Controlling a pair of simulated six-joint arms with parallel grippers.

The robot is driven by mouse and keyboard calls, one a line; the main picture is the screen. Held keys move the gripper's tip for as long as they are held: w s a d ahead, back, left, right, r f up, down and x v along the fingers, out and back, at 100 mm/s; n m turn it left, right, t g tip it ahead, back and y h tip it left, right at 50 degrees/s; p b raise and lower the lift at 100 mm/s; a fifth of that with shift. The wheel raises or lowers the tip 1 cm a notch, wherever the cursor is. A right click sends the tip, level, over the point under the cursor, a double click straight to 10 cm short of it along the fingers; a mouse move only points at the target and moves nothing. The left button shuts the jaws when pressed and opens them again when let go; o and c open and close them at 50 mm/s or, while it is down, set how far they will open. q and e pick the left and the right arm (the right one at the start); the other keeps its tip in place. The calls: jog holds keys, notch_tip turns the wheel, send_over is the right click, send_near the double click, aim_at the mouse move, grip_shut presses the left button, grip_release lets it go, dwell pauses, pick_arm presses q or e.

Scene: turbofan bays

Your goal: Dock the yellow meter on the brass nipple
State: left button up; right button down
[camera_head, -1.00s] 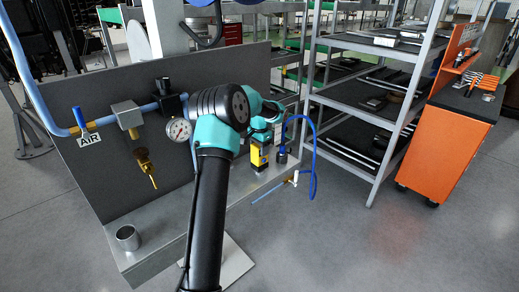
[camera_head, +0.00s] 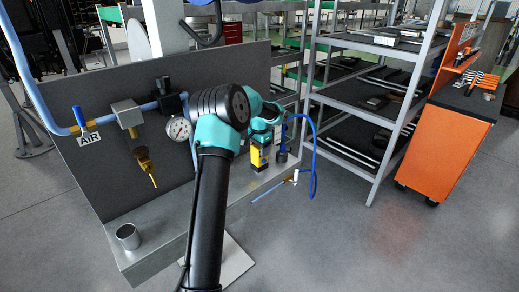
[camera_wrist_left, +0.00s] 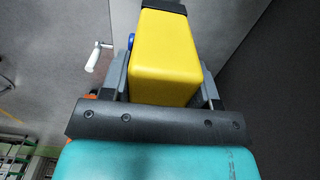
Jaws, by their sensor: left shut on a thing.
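The yellow meter (camera_head: 259,156) is a box with a dark end, just above or on the grey ledge. In the left wrist view the yellow meter (camera_wrist_left: 165,62) sits between the two grey fingers. My left gripper (camera_head: 266,137) is shut on it, its fingers partly hidden by my arm in the head view. The white handle (camera_wrist_left: 97,57) also shows left of the meter in the wrist view. My right gripper is out of view.
A dark upright panel (camera_head: 75,130) stands behind the ledge (camera_head: 165,230), carrying a gauge (camera_head: 179,128) and a brass-coloured drain part (camera_head: 145,165). A metal cup (camera_head: 128,237) stands at the ledge's left end. The blue hose (camera_head: 314,165) loops right of the meter.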

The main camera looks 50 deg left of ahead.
pick_arm(q)
jog(key=shift+f, duration=0.1)
jog(key=o, duration=0.8)
jog(key=shift+r, duration=5.5)
